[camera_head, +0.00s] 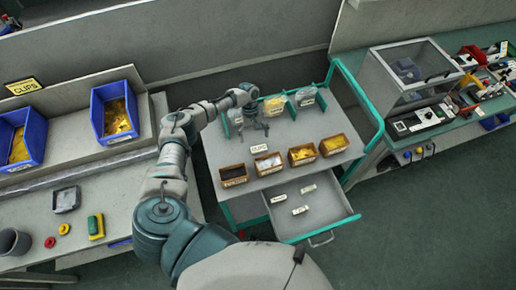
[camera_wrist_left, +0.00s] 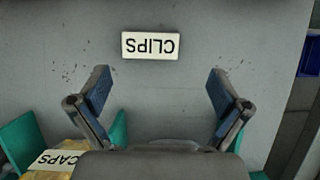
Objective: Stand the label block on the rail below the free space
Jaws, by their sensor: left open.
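A white label block reading CLIPS (camera_head: 259,148) lies on the grey top of the teal-framed cart. In the left wrist view the CLIPS block (camera_wrist_left: 150,46) appears upside down, just beyond the fingertips. My left gripper (camera_head: 256,130) reaches down over the cart top, behind the block. In the left wrist view the gripper (camera_wrist_left: 160,80) is open, with nothing between its fingers. My arm partly covers this row, so the rail and free space cannot be made out clearly. My right gripper is not in view.
Several brown bins (camera_head: 302,155) line the cart's front edge. Below, an open drawer (camera_head: 325,211) holds several white labels (camera_head: 300,210). Blue bins (camera_head: 114,110) stand on the left bench. A machine bench (camera_head: 430,95) is at right.

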